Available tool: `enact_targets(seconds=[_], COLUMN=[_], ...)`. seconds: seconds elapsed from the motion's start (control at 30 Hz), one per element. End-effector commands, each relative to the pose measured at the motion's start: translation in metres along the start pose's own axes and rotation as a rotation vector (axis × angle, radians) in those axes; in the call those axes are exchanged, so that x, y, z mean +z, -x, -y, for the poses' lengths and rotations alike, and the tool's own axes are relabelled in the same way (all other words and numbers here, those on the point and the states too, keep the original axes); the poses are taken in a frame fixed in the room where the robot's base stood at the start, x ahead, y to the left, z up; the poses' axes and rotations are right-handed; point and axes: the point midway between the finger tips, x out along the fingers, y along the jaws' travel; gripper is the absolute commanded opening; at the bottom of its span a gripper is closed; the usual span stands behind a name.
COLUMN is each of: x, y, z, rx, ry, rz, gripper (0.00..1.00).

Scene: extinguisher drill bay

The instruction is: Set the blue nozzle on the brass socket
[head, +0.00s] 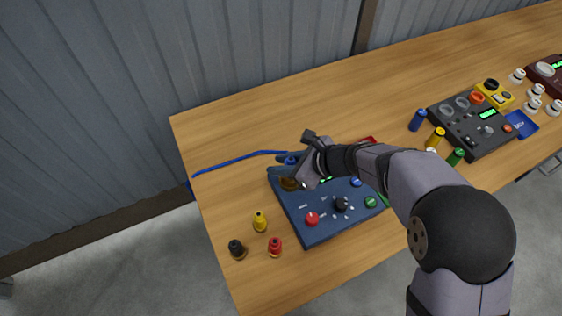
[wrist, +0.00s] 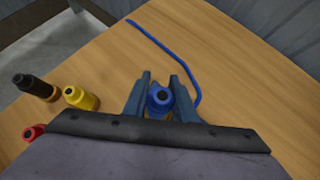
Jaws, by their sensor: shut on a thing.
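The blue nozzle (wrist: 159,98) is held between the two fingers of my gripper (wrist: 160,88), with its round dark opening facing the wrist camera. In the head view the nozzle (head: 289,160) shows beside my gripper (head: 303,160), at the upper left corner of the blue panel (head: 300,225). A blue hose (head: 235,161) runs from the table's left edge toward the nozzle. A brass-coloured round part, seemingly the brass socket (head: 288,184), sits at the panel's upper left. My gripper partly hides this area, and I cannot tell if nozzle and socket touch.
Yellow (head: 260,222), black (head: 237,249) and red (head: 274,246) nozzles stand on the table left of the panel. The panel carries red, black, blue and green knobs. A dark control box (head: 472,125) and several small bottles stand at right.

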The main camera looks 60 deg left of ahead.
Motion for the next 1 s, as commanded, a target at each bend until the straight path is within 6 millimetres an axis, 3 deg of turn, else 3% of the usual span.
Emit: enact_targets(seconds=[0.23,1.0], x=[-0.0103,-0.0108], y=[-0.0101,-0.0103], z=[0.0004,-0.0001], rx=[-0.001,-0.001], ry=[0.001,0.001], rz=[0.001,0.001], gripper=[0.0,0.0])
